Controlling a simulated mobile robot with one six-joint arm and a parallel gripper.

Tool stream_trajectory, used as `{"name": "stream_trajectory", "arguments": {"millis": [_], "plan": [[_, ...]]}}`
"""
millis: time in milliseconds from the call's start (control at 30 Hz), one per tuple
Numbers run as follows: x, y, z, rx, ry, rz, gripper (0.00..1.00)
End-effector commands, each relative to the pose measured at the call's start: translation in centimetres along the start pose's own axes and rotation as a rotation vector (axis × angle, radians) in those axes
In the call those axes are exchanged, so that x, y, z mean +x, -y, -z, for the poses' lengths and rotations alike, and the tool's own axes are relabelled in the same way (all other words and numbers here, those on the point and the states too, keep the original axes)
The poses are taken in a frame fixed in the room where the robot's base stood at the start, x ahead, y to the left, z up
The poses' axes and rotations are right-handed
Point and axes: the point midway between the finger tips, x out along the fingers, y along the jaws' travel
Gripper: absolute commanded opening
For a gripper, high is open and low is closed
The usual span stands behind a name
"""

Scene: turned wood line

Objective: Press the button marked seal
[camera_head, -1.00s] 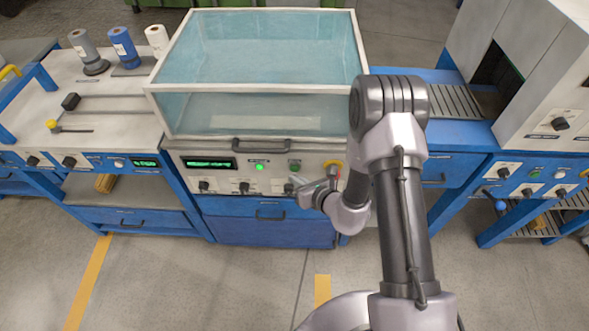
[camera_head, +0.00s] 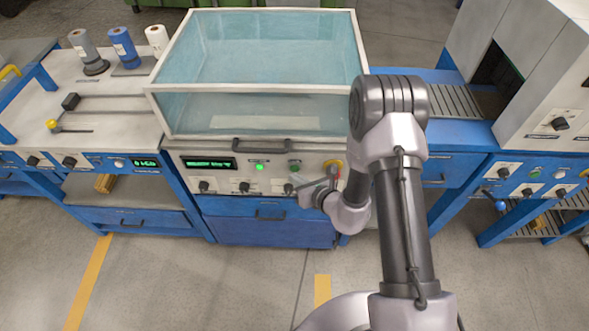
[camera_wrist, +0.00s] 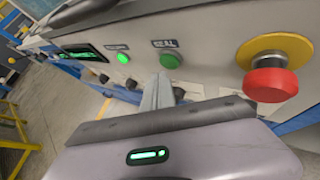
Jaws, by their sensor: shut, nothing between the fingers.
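The button marked SEAL (camera_wrist: 171,61) is a dark green round button on the pale front panel in the wrist view, its label just above it. In the head view the same button (camera_head: 295,167) sits right of a brightly lit green one. My gripper (camera_wrist: 161,78) is shut and empty. Its fingertips show just below the SEAL button in the wrist view. I cannot tell whether they touch the panel. In the head view my gripper (camera_head: 294,180) is at the panel front, just below the button.
A lit green button (camera_wrist: 123,58) is left of SEAL. A red emergency-type button on a yellow base (camera_wrist: 270,82) is close on the right. Black knobs (camera_head: 244,187) sit lower on the panel. A clear-sided hood (camera_head: 254,140) with a black handle stands above.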

Motion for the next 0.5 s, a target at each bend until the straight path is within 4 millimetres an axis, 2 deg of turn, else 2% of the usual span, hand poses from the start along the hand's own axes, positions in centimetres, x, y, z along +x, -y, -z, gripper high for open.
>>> {"name": "stream_trajectory", "arguments": {"millis": [500], "plan": [[0.48, 0.37, -0.35, 0.0, 0.0, 0.0, 0.0]]}}
